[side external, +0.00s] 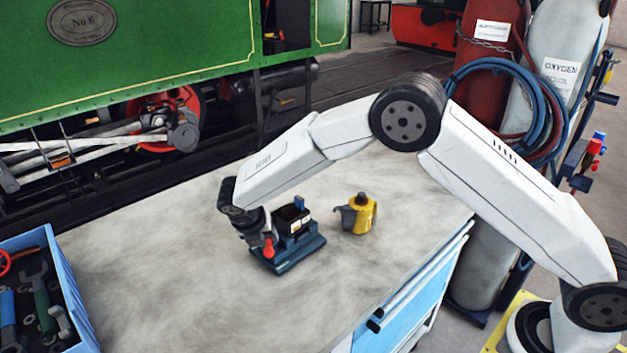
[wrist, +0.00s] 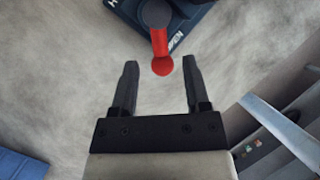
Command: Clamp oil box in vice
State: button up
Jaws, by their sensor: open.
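A dark blue vice (side external: 290,256) stands on the bench, and part of it shows at the top of the wrist view (wrist: 192,14). A small black box with pale and brownish parts (side external: 290,216), seemingly the oil box, sits at the vice's jaws; I cannot tell how tightly it is held. The vice's red handle (side external: 268,248) points towards my gripper (side external: 258,238). In the wrist view my gripper (wrist: 160,64) is open, with the red handle's rounded end (wrist: 162,66) between its fingertips and gaps on both sides.
A yellow can-like object with a grey side part (side external: 361,215) stands right of the vice. A blue crate of tools (side external: 62,270) is at the bench's left. The bench top (side external: 180,270) is otherwise clear. Gas cylinders (side external: 555,60) stand beyond its right side.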

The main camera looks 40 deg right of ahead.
aim_at(268, 244)
jog(key=shift+x, duration=1.55)
grip_shut()
